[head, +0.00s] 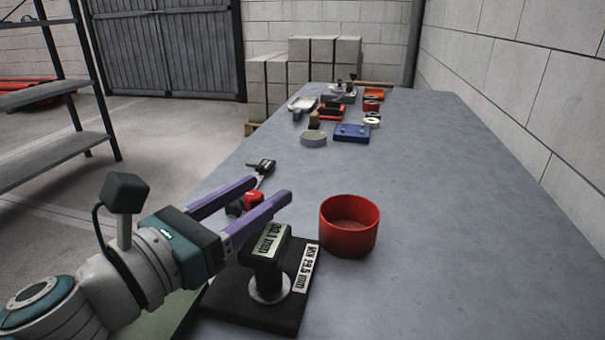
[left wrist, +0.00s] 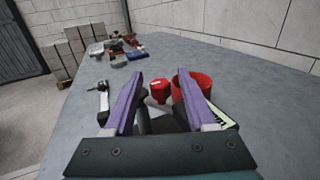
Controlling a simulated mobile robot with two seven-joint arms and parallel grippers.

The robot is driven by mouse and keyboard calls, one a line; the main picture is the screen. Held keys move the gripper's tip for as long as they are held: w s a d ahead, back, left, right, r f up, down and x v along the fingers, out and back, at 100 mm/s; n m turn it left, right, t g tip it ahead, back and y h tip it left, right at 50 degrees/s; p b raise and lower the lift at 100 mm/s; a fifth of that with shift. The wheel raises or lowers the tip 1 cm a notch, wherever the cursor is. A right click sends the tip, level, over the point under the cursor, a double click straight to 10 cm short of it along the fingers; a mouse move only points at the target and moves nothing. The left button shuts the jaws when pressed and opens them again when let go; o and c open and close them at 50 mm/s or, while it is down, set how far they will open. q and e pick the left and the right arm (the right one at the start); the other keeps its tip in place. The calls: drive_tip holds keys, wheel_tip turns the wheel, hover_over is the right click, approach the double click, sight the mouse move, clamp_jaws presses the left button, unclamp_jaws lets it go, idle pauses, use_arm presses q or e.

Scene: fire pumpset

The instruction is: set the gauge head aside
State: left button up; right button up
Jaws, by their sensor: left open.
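A black block with a pale readout marked "20.1 mm" (head: 268,243), which looks like the gauge head, stands on a short silver post (head: 269,288) over a dark base plate (head: 254,312). The plate carries a white label (head: 307,267). My left gripper (head: 272,187) is open, its two purple fingers reaching right, just above and behind the block. In the left wrist view the open fingers (left wrist: 160,78) frame a red object (left wrist: 160,88) farther off, with dark parts below partly hidden. Nothing is visibly held. My right gripper is in neither view.
A red round bowl (head: 349,226) stands right of the base plate. A small black tool (head: 262,166) lies behind the fingers. The table's right side is clear.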

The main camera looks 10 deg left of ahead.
use_arm(q)
drive_tip(key=shift+c, duration=0.3)
clamp_jaws()
idle(1.1)
